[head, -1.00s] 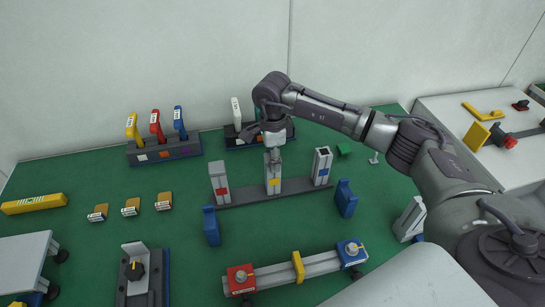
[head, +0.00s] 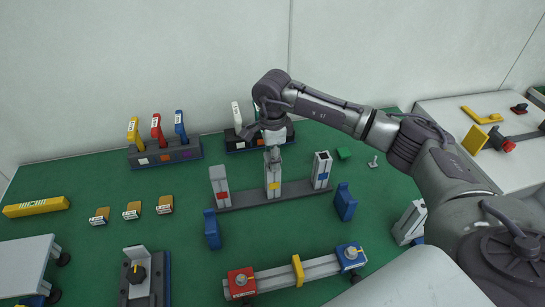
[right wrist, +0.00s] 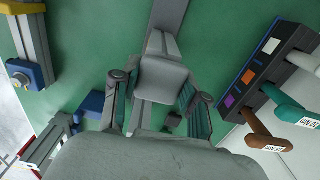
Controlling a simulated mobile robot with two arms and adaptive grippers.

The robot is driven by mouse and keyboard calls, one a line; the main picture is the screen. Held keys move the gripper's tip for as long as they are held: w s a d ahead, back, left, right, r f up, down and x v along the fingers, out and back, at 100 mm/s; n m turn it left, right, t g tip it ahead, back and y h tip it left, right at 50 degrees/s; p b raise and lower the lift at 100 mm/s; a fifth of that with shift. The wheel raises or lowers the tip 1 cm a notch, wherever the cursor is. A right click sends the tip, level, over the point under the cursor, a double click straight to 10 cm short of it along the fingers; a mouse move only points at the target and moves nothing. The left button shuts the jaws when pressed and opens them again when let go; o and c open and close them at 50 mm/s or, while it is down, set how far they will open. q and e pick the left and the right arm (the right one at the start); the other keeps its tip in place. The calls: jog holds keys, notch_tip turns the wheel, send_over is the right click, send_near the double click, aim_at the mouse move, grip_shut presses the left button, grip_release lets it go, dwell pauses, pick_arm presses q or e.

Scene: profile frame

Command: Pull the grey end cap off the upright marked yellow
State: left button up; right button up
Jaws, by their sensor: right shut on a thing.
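The upright marked yellow (head: 274,184) is the middle one of three on a dark grey base rail (head: 230,204). My right gripper (head: 272,158) points down at its top, shut on the grey end cap (right wrist: 163,82), which shows between the two fingers in the right wrist view. The gripper hides much of the cap in the head view, and I cannot tell whether the cap is seated or lifted a little. My left gripper is not in view.
The red-marked upright (head: 220,186) stands left and the blue-marked one (head: 321,170) right, close to my gripper. Blue brackets (head: 212,229) (head: 345,203) stand near the rail's ends. Racks of coloured handles (head: 165,152) are behind. Green table is clear between.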

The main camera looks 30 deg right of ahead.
jog(key=shift+r+p, duration=0.85)
jog(key=shift+r, duration=0.65)
